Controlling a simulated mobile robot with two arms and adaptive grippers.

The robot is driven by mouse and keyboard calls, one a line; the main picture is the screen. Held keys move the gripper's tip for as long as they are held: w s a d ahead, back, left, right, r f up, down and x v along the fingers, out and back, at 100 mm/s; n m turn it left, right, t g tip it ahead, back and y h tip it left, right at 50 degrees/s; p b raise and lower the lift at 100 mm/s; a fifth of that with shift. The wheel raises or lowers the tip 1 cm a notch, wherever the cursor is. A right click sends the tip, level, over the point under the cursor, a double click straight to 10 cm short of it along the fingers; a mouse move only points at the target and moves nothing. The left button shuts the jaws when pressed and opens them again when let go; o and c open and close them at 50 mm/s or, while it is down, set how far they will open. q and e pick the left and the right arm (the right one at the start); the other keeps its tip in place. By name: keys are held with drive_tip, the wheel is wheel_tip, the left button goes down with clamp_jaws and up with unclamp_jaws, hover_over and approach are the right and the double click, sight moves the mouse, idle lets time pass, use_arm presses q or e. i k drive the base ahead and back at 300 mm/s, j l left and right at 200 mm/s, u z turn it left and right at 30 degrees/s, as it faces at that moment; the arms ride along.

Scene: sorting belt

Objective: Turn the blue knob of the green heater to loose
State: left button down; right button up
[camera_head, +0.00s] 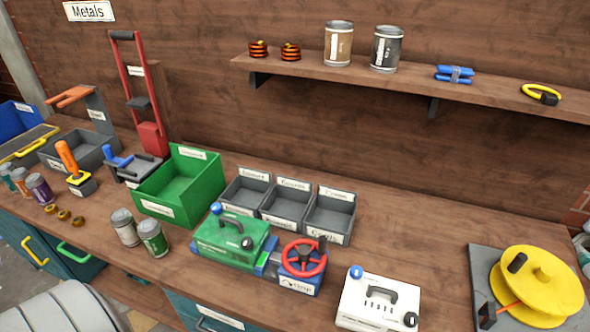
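The green heater (208,238) is a green box with a black carry handle on top, standing on the workbench near the front edge. Its blue knob (215,208) is at its upper left corner, and a black knob (247,243) is on its right side. The knob's setting is too small to read. Neither of my grippers is in view, so nothing is seen touching the heater.
A blue box with a red handwheel (303,258) stands close to the heater's right. A white box (365,310) with its own blue knob (356,271) is farther right. Two cans (152,238) stand at the left, grey bins (330,217) behind.

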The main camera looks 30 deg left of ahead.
sight(216, 208)
drive_tip(key=j+u, duration=0.1)
drive_tip(key=u, duration=0.85)
drive_tip(key=i+j+u, duration=0.1)
drive_tip(key=u, duration=0.4)
drive_tip(key=i+j+z, duration=0.15)
drive_tip(key=j+z, duration=0.2)
drive_tip(key=i+j+z, duration=0.15)
drive_tip(key=j+z, duration=0.15)
drive_tip(key=j, duration=0.3)
drive_tip(key=j+z, duration=0.35)
drive_tip(key=i+j, duration=0.15)
drive_tip(key=i, duration=0.25)
drive_tip(key=k, duration=0.75)
